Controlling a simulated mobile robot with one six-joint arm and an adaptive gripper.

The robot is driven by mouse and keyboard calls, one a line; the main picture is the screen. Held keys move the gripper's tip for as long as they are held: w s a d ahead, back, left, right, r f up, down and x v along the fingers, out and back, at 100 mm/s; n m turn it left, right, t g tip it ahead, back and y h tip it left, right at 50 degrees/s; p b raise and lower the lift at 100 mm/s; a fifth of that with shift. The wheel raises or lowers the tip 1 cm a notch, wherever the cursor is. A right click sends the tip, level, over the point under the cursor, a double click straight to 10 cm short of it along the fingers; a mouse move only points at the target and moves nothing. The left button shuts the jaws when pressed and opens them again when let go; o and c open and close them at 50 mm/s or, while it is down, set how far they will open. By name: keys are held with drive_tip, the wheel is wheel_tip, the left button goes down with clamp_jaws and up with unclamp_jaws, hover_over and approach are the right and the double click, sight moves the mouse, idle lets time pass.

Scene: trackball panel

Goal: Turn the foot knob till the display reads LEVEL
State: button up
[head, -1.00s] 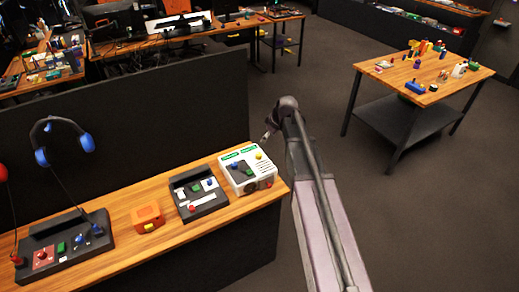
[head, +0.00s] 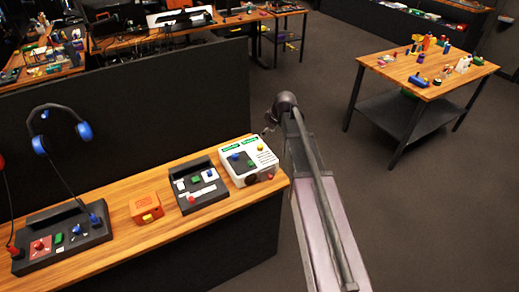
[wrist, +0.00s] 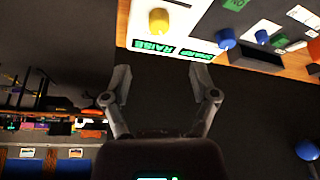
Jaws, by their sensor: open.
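The white trackball panel (head: 236,179) stands at the right end of the wooden bench, with two green displays (head: 240,142) along its back edge. In the wrist view the panel (wrist: 185,22) is upside down at the top; one display (wrist: 151,46) reads RAISE, the other is too small to read surely. A yellow knob (wrist: 158,20) stands on the panel near it, also in the head view (head: 260,147). I cannot tell whether it is the foot knob. My gripper (wrist: 161,82) is open and empty, apart from the panel, beyond its display edge. The head view barely shows it.
A black control box (head: 204,201), an orange box (head: 146,207) and a larger black console (head: 90,240) share the bench. A dark partition (head: 130,110) rises behind it. A wooden table (head: 430,88) with small objects stands at the right; the floor between is clear.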

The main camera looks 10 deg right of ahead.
sight(260, 145)
drive_tip(key=shift+b+x, duration=4.4)
drive_tip(key=shift+x, duration=0.7)
drive_tip(key=shift+r, duration=0.1)
